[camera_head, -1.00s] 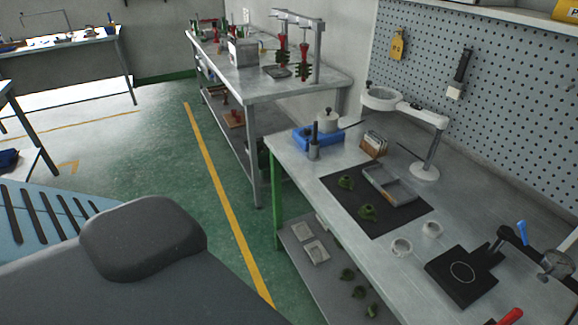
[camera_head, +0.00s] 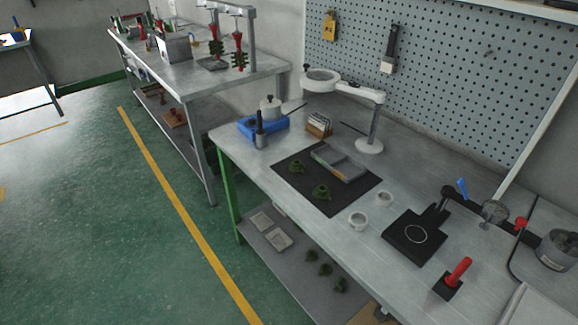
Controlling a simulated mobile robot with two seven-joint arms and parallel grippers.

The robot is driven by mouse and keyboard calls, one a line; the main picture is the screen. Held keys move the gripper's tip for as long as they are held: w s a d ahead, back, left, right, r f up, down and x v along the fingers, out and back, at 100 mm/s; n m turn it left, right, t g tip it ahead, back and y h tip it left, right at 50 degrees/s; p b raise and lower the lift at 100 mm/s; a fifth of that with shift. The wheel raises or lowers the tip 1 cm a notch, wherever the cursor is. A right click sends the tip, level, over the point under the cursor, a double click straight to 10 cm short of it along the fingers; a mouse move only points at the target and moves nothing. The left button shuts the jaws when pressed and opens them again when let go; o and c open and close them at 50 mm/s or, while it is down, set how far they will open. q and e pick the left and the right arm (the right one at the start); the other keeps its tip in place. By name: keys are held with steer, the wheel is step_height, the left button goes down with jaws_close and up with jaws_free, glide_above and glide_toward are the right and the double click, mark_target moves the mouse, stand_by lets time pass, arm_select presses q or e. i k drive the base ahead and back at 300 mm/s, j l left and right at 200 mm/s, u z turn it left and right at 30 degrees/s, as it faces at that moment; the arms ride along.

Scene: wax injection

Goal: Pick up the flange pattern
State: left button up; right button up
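Two small green wax patterns stand on a dark mat (camera_head: 283,179) on the near workbench. One green pattern (camera_head: 296,166) is toward the back left of the mat. The other green pattern (camera_head: 320,192) is nearer and to the right, beside a grey divided tray (camera_head: 350,178). Both have a wide base and a raised middle, like a flange, but they are too small to tell apart surely. Several more green pieces (camera_head: 326,270) lie on the bench's lower shelf. Neither of my grippers is in view.
A black plate fixture (camera_head: 415,237) and a red-handled tool (camera_head: 459,270) are to the right. Green floor (camera_head: 80,230) is clear at left.

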mark_target(296, 166)
steer(key=z, duration=0.4)
steer(key=i+j+z, duration=0.1)
steer(key=z, duration=0.35)
steer(key=j+z, duration=0.2)
steer(key=z, duration=0.2)
steer(key=j+z, duration=0.35)
steer(key=i+j+z, duration=0.1)
steer(key=j+z, duration=0.2)
steer(key=j, duration=0.2)
steer(key=j+z, duration=0.15)
steer(key=j, duration=0.3)
steer(key=k+j+z, duration=0.1)
steer(key=j, duration=0.9)
steer(key=k+j, duration=0.1)
steer(key=j, duration=0.45)
